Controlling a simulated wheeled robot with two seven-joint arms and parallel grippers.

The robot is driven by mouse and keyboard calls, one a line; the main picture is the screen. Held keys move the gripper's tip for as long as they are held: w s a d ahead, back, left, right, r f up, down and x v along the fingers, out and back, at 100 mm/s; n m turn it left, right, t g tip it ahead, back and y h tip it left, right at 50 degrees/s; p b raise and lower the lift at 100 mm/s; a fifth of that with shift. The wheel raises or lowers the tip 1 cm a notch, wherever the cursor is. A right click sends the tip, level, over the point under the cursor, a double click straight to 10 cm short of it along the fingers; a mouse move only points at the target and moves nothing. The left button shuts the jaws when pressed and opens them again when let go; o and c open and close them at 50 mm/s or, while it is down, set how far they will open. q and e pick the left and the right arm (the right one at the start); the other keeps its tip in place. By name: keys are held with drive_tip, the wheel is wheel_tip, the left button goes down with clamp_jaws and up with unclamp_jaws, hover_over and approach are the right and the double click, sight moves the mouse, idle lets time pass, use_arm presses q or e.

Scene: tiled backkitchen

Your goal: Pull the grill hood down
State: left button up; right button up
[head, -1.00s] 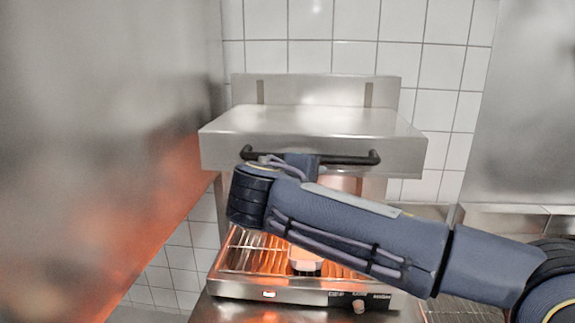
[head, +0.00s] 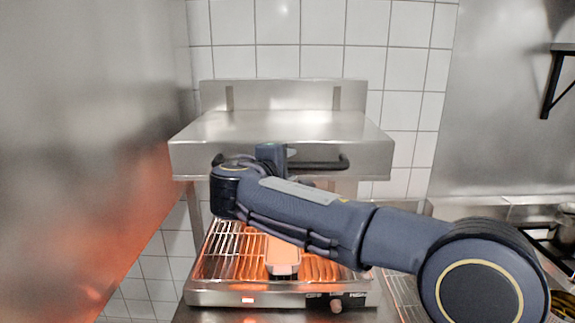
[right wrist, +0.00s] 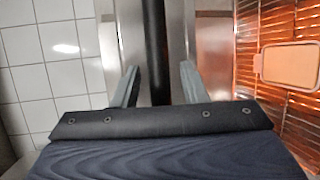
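The grill hood (head: 280,130) is a boxy steel cover, raised above the lit grill (head: 225,298). Its dark bar handle (head: 325,164) runs along the front, its left part hidden by my right arm. My right gripper (head: 272,155) is at the hood's front, at the handle. In the right wrist view, the handle (right wrist: 154,45) runs between the two open fingers of my right gripper (right wrist: 158,85), with a gap on each side. I cannot tell how deep the bar sits between them. My left gripper is not in view.
A small pale rectangular dish (head: 283,258) sits on the glowing grill rack, below the raised hood. A steel wall (head: 70,150) closes the left side. Tiles (head: 300,45) are behind. A stove with pans (head: 560,240) stands at the right.

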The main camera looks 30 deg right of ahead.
drive_tip(key=shift+c, duration=0.3)
clamp_jaws()
wheel_tip(320, 180, down, 20)
drive_tip(key=b, duration=1.7)
drive_tip(key=shift+b, duration=0.4)
drive_tip(key=shift+f, duration=0.15)
unclamp_jaws()
drive_tip(key=shift+o, duration=0.3)
